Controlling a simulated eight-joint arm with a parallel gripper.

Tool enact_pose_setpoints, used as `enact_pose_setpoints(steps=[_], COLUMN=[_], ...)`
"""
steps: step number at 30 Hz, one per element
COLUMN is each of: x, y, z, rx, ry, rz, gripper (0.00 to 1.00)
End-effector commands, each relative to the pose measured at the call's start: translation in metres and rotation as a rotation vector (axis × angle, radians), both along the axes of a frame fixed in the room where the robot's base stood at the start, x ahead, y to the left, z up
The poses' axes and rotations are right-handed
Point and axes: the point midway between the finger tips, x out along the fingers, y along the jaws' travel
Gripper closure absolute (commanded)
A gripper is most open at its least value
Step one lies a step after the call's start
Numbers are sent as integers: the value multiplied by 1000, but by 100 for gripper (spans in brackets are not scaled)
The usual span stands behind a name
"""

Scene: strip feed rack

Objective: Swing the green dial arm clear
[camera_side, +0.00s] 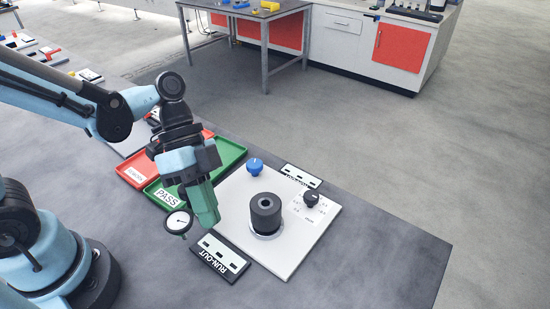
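The green dial arm (204,205) is at the left edge of the white plate, and the round white-faced dial (178,222) shows just left of its lower end. My gripper (198,182) reaches down from the upper left and is right at the top of the green arm. Its fingertips overlap the green arm in this view, so I cannot tell whether they are closed on it or only close to it. A dark cylindrical part (266,212) stands upright on a silver seat on the white plate (285,258), to the right of the green arm and apart from it.
A blue knob (255,166) and a black knob (311,197) stand on the plate's far side. A RUN-OUT label block (220,258) lies in front. A green PASS tray (231,153) and a red tray (128,174) are behind my gripper. The table's right side is clear.

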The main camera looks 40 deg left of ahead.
Motion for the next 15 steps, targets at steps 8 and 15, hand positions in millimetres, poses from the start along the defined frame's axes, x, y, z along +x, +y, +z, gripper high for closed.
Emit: enact_pose_setpoints(steps=[8,15], x=[-2,4], y=[3,-2], z=[-1,-1], rx=[11,11], ry=[6,5], rz=[0,-1], gripper=[100,100])
